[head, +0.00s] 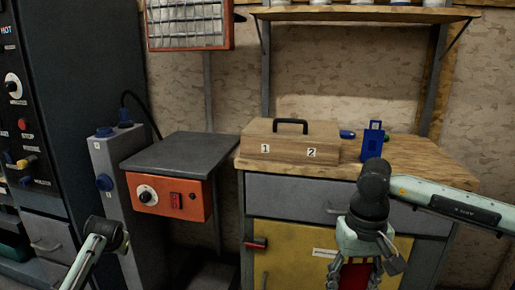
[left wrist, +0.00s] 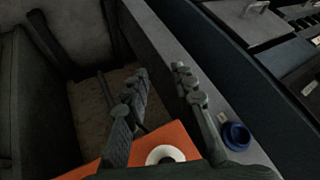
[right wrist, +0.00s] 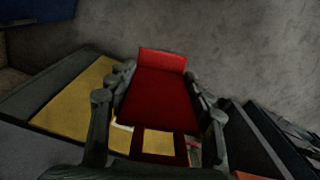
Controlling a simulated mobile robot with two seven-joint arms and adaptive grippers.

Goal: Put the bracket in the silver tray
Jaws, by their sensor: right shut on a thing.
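A red, L-shaped piece, which looks like the bracket (right wrist: 160,98), is held between the fingers of my right gripper (right wrist: 162,92). Its flat red face and bent end show in the right wrist view. In the head view the same gripper (head: 362,270) hangs low at the bottom right, in front of the yellow cabinet door, with part of the red piece between its fingers. My left gripper (left wrist: 160,85) is open and empty beside the orange box. I cannot make out a silver tray in any view.
A wooden workbench (head: 420,152) bears a wooden toolbox (head: 290,142) and a blue upright holder (head: 373,142). Left of it stands an orange control box (head: 170,198) with a flat grey top (head: 180,152). A grey post with blue knobs (head: 112,165) and a dark cabinet (head: 75,80) stand further left.

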